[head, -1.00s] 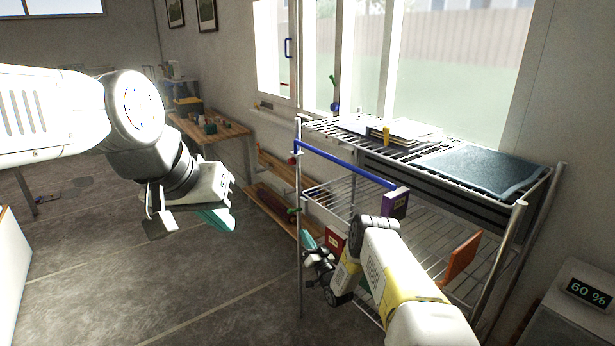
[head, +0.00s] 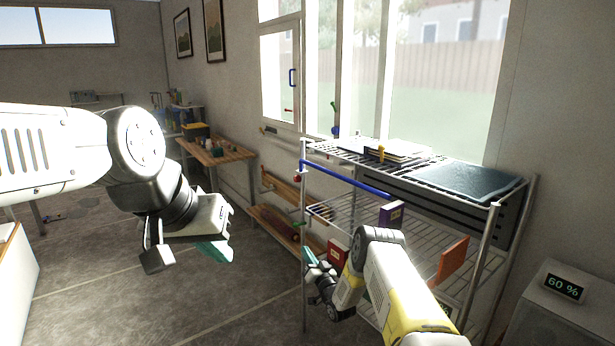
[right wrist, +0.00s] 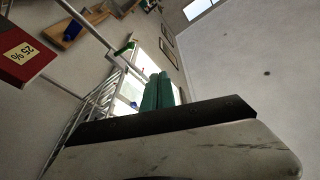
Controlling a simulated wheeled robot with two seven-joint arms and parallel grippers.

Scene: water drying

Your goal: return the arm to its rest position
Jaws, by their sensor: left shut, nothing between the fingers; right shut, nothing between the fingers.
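My left gripper (head: 212,252) hangs at the end of my left arm in the left half of the head view, over open floor. Its teal fingers are together with nothing held. My right gripper (head: 312,262) is at the lower middle of the head view, just in front of the left end of the wire rack (head: 497,225). Its green fingers (right wrist: 158,92) show close together and empty in the right wrist view.
A red book (head: 337,252), marked 25% in the right wrist view (right wrist: 24,52), a purple book (head: 391,215) and an orange one (head: 452,262) are on the rack. A dark blue cloth (head: 468,180) lies on top. A humidity display (head: 565,287) reads 60 %. Floor (head: 150,290) is open at left.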

